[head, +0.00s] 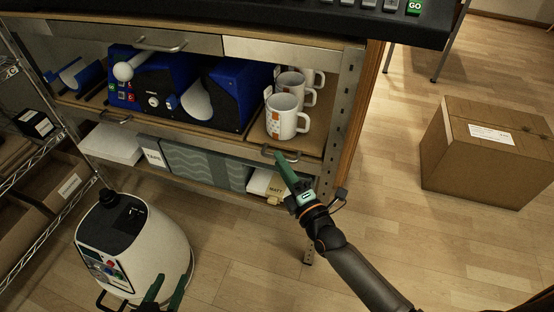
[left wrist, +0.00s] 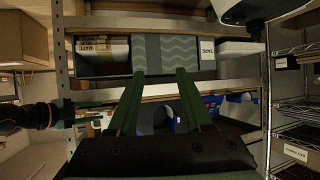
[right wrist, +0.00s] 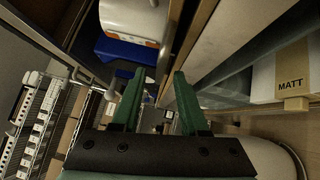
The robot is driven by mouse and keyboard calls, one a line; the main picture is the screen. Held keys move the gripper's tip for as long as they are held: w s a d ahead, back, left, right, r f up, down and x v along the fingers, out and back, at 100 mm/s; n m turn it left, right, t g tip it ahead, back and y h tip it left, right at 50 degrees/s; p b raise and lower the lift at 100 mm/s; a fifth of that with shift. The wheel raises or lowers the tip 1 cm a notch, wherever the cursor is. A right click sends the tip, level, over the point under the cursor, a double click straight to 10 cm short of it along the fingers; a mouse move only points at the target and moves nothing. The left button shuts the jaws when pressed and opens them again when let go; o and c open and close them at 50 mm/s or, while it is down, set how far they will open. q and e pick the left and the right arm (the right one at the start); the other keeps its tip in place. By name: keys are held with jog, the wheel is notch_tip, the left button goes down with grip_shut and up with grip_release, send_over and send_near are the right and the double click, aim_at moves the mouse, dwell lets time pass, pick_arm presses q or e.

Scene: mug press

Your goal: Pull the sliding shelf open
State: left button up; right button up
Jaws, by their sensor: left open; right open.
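The sliding shelf (head: 312,144) is a wooden board under the bench, with white mugs (head: 288,117) on its right part. Its metal handle (head: 266,153) is on the front edge below the mugs. My right gripper (head: 279,157) has its green fingertips at this handle; contact cannot be told. In the right wrist view my right gripper (right wrist: 156,80) is open, with the fingers apart beside the wooden edge; the handle is not clear there. My left gripper (head: 168,290) is open and empty, low in front of the bench; it also shows in the left wrist view (left wrist: 160,74).
A blue mug press (head: 152,92) stands on the shelf level. Below are grey boxes (head: 205,165) and a box marked MATT (head: 260,182). A white rounded machine (head: 150,240) stands at lower left by a wire rack (head: 40,150). A cardboard box (head: 485,150) is on the right floor.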

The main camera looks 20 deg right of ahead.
pick_arm(q)
jog(key=shift+w+r+t, duration=0.3)
jog(key=shift+w+r, duration=0.15)
jog(key=shift+r, duration=0.35)
jog(key=shift+w+r+t, duration=0.3)
jog(key=shift+w+r, duration=0.1)
jog(key=shift+r, duration=0.35)
pick_arm(e)
jog(key=shift+x, duration=1.35)
grip_shut()
